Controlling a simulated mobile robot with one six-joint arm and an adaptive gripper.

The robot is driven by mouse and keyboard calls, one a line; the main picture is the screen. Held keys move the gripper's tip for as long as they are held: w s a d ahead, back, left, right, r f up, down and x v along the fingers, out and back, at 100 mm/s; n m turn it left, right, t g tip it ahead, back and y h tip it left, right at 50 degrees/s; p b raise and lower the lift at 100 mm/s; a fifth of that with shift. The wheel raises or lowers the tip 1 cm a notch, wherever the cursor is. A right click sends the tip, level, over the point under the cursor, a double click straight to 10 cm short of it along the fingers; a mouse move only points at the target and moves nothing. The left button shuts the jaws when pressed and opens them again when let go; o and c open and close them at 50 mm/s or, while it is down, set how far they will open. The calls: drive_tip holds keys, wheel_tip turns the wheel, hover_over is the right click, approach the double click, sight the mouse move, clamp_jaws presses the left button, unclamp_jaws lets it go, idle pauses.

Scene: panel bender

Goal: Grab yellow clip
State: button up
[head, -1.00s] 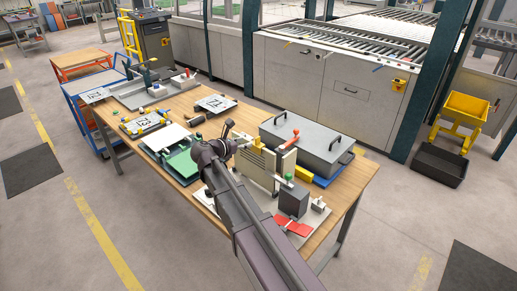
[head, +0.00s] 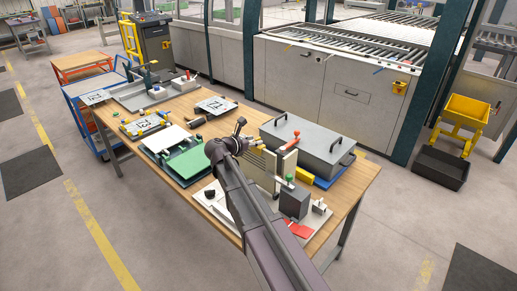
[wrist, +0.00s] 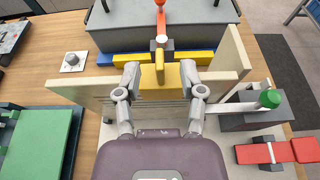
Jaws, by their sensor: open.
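A yellow clip (wrist: 147,79) shows in the wrist view, between the two fingertips of my gripper (wrist: 160,74). It stands at the upper edge of a beige slotted plate (wrist: 80,95). The fingers are apart, with a gap on each side of the clip; I cannot tell how deep they reach around it. In the head view my gripper (head: 245,138) is over the near middle of the workbench, beside the upright beige plates (head: 287,163). My arm and gripper largely hide the clip there.
A grey lidded box (head: 305,145) with black handles lies beyond the plates, with a red-handled clamp (wrist: 160,42) at its near side. A green tray (head: 187,163) is to the left. A grey block (head: 294,203) and a red part (wrist: 265,153) are at right.

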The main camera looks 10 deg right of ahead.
drive_tip(key=shift+x, duration=1.3)
clamp_jaws()
